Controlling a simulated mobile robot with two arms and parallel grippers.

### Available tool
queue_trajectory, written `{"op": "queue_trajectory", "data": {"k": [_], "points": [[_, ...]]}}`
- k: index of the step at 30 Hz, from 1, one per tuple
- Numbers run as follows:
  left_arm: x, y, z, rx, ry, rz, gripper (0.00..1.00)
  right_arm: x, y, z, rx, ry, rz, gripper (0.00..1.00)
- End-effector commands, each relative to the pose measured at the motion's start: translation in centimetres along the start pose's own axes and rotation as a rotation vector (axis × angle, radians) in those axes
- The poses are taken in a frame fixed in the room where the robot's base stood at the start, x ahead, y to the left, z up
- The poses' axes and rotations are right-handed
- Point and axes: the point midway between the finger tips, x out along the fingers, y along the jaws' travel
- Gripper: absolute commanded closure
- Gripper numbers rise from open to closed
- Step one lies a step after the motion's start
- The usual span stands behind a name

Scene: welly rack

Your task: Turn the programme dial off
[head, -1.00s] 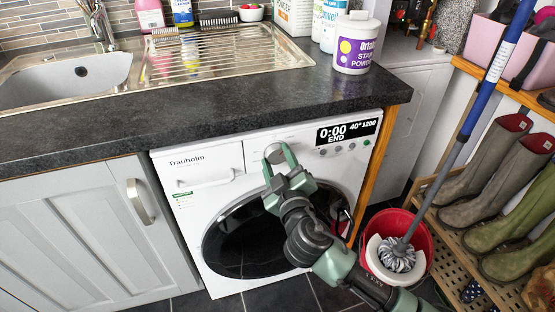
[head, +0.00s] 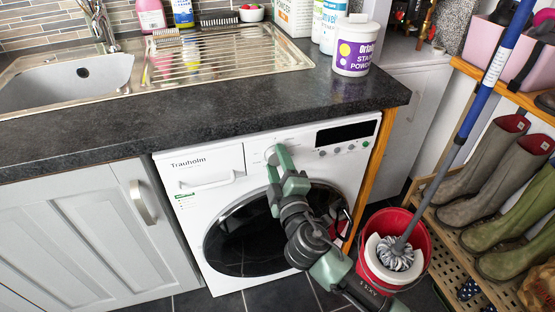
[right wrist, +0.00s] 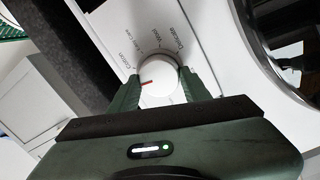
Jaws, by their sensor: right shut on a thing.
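The washing machine (head: 205,216) is white, with a dark round door, under the worktop. Its programme dial (right wrist: 158,78) is a round white knob with a red mark, which points to the left side in the right wrist view. Printed programme names surround it. My right gripper (right wrist: 160,88) is shut on the dial, one finger on each side. In the head view the gripper (head: 273,157) is at the control panel and mostly hides the dial. The panel's display (head: 347,132) is dark and blank. My left gripper is not in view.
The dark worktop (head: 200,128) overhangs just above the panel. A white stain powder tub (head: 355,48) stands on it. A red mop bucket (head: 415,268) is at the right of the machine, beside a wooden rack (head: 440,225) with wellies.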

Motion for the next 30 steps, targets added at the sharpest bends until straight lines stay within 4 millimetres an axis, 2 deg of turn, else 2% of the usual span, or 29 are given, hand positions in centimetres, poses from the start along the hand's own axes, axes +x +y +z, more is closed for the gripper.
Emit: {"op": "queue_trajectory", "data": {"k": [12, 27, 28, 30], "points": [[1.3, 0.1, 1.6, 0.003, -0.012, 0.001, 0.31, 0.0, -0.1, 0.0, -0.171, 0.009, 0.006, 0.93], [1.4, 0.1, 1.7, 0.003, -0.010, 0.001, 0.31, 0.0, -0.1, 0.0, -0.190, 0.010, 0.007, 0.93], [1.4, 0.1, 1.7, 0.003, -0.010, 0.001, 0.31, 0.0, -0.1, 0.0, -0.189, 0.010, 0.007, 0.44], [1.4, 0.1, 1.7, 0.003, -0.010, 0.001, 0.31, 0.0, -0.1, 0.0, -0.189, 0.010, 0.007, 0.31]]}}
